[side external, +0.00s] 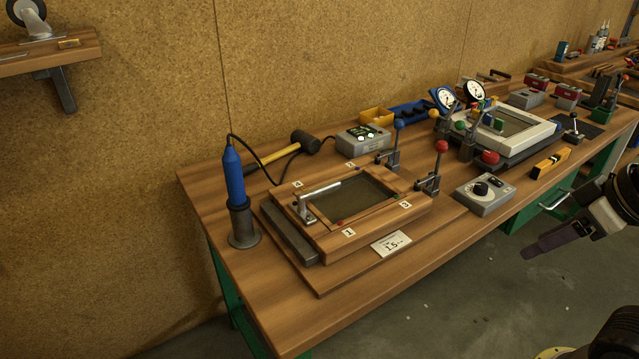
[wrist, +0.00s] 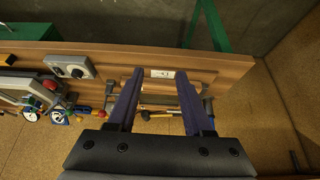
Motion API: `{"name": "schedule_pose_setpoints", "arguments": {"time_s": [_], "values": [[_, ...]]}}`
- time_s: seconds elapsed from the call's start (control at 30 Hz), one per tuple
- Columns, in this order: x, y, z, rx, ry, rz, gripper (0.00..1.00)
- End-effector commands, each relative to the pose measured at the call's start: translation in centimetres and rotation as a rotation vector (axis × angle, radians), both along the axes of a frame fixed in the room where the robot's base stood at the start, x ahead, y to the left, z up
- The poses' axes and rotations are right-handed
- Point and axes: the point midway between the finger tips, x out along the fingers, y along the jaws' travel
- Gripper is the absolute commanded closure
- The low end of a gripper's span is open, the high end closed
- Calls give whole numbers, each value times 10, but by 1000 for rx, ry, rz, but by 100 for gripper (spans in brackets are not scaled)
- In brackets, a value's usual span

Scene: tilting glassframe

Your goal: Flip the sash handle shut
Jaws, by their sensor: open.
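The wooden frame (side external: 330,241) with a dark glass pane (side external: 352,200) stands on a wooden board on the bench, left of centre. The silver sash handle (side external: 321,189) is at the pane's left side. Its bar runs up and right from a short post, above the frame; I cannot tell its exact angle. My gripper (side external: 535,248) is at the right edge of the side view, off the bench's front and well apart from the handle. In the wrist view, my gripper (wrist: 160,76) is open and empty, with the frame (wrist: 172,82) showing between and beyond its fingers, partly hidden.
A blue-handled tool (side external: 234,178) stands in a holder left of the frame. Red-knobbed (side external: 441,147) and blue-knobbed (side external: 398,125) lever clamps stand at its right and back. A dial box (side external: 485,192) sits to the right. A mallet (side external: 303,142) lies behind. The bench front is clear.

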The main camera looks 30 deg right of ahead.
Motion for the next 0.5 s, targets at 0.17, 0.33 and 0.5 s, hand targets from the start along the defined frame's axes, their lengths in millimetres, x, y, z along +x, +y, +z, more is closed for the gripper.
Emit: {"name": "schedule_pose_setpoints", "arguments": {"time_s": [0.17, 0.33, 0.5], "values": [[24, -1, 46, 7, -69, -23, 83], [70, 0, 98, 16, -99, -38, 100], [124, 3, 136, 21, -105, -46, 100]]}}
